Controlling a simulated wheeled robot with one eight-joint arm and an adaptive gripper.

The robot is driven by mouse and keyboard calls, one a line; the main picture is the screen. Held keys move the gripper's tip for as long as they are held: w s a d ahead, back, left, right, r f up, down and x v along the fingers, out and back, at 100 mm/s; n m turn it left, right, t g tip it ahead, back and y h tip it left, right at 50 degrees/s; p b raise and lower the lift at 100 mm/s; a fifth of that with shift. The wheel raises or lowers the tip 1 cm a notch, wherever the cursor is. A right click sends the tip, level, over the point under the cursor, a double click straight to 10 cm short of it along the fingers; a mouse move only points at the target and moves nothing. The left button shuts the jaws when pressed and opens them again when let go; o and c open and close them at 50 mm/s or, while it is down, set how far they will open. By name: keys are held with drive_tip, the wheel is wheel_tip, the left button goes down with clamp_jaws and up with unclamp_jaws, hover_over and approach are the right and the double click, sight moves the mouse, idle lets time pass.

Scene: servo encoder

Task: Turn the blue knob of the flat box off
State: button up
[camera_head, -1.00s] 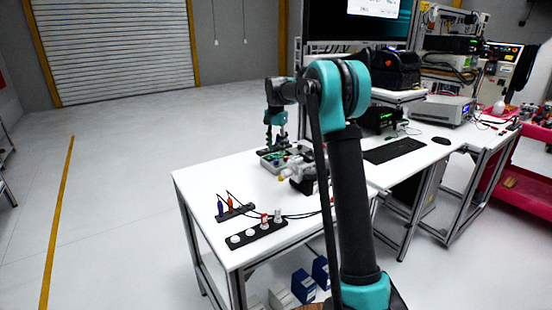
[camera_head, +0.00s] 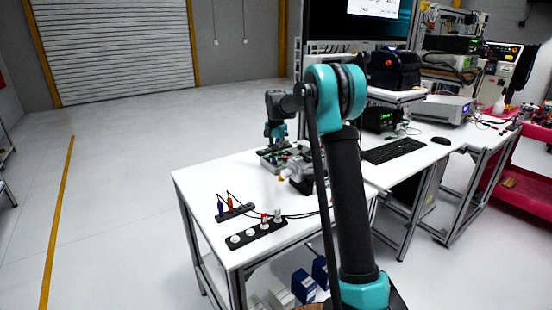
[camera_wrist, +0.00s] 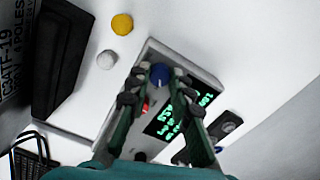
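In the wrist view, the flat box (camera_wrist: 205,76) is a pale case with a dark face and green lit digits. Its blue knob (camera_wrist: 160,73) stands near one end of the face. My gripper (camera_wrist: 158,86) is open, with one fingertip on each side of the blue knob in the picture; I cannot tell whether either touches it. A red part (camera_wrist: 145,107) on the box shows between the fingers. In the head view my gripper (camera_head: 275,146) is low over the white table, and the blue knob cannot be made out there.
A yellow round piece (camera_wrist: 122,24) and a white one (camera_wrist: 107,60) lie beside the box. A large dark object (camera_wrist: 62,60) is on the left of the wrist view. A black socket strip (camera_head: 257,233) lies near the table's front edge. The table's left part (camera_head: 200,180) is clear.

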clamp_jaws()
drive_tip(key=n, duration=0.5)
drive_tip(key=shift+n, duration=0.3)
drive_tip(key=n, duration=0.5)
drive_tip(key=shift+n, duration=0.7)
drive_tip(key=o, duration=0.8)
unclamp_jaws()
drive_tip(key=shift+o, duration=0.2)
